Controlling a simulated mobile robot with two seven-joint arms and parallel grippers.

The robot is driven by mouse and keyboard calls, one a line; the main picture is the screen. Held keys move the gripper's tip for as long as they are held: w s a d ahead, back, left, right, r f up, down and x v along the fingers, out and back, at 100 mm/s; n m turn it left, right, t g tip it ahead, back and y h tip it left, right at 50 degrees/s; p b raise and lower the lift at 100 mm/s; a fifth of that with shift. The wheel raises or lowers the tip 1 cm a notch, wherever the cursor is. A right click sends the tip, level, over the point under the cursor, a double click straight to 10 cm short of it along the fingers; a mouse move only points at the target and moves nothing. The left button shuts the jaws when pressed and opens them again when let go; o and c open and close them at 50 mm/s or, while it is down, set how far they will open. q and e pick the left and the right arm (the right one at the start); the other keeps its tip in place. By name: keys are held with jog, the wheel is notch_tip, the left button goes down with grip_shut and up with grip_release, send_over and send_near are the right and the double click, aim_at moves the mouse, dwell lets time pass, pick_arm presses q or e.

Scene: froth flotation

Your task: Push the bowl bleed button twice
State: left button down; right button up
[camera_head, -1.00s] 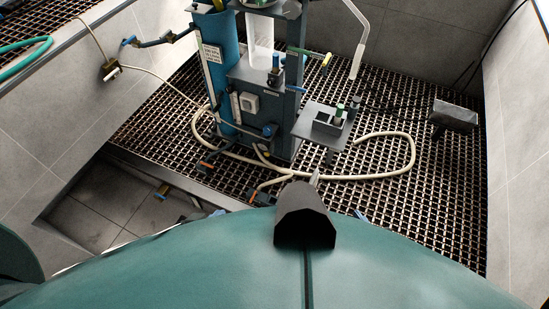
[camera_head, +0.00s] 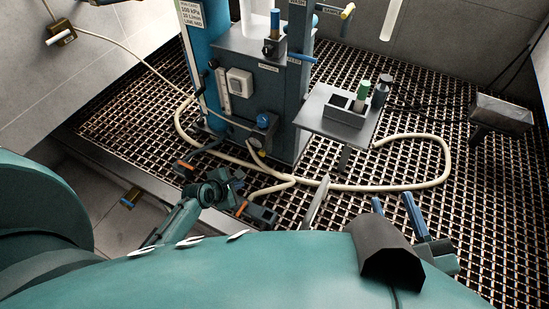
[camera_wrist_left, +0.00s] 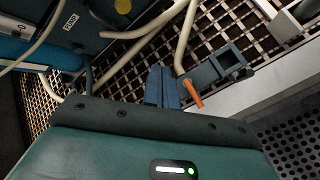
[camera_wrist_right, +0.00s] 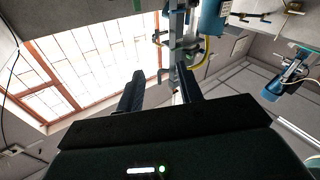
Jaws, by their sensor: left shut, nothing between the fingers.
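The blue flotation machine's control box (camera_head: 255,68) stands ahead in the head view. It carries a pale square button (camera_head: 240,82) on its face and a blue knob (camera_head: 263,120) lower down. The labels are too small to read, so I cannot tell which control is the bowl bleed button. My left gripper (camera_head: 235,182) is low in front of the machine, left of the blue knob and apart from it. Its fingers are shut and empty in the left wrist view (camera_wrist_left: 163,86). My right gripper (camera_head: 395,203) is open and empty at lower right, also in the right wrist view (camera_wrist_right: 160,88).
A small grey shelf (camera_head: 316,124) with a bin and bottles juts out right of the box. A cream hose (camera_head: 400,186) loops over the black grating. Orange-handled valves (camera_head: 185,165) sit low near my left gripper. A grey box (camera_head: 502,112) stands at far right.

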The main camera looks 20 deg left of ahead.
aim_at(262, 153)
pick_arm(q)
jog(key=shift+w+f+n+b, duration=0.4)
jog(key=shift+w+f+n, duration=0.55)
jog(key=shift+w, duration=0.2)
pick_arm(e)
jog(key=shift+w+f, duration=0.2)
jog(key=shift+w, duration=0.05)
pick_arm(q)
jog(key=shift+w+d+f, duration=0.1)
pick_arm(e)
jog(key=shift+f+t, duration=0.1)
jog(key=shift+t, duration=0.2)
pick_arm(q)
jog(key=w+d+b, duration=0.1)
jog(key=w+b, duration=0.4)
jog(key=w, duration=0.3)
jog(key=shift+w+d, duration=0.15)
jog(key=shift+w, duration=0.1)
pick_arm(e)
jog(key=shift+w+a+m+y, duration=0.1)
jog(key=shift+a+m+y, duration=0.25)
jog(key=shift+m+y, duration=0.15)
pick_arm(q)
jog(key=shift+w, duration=0.1)
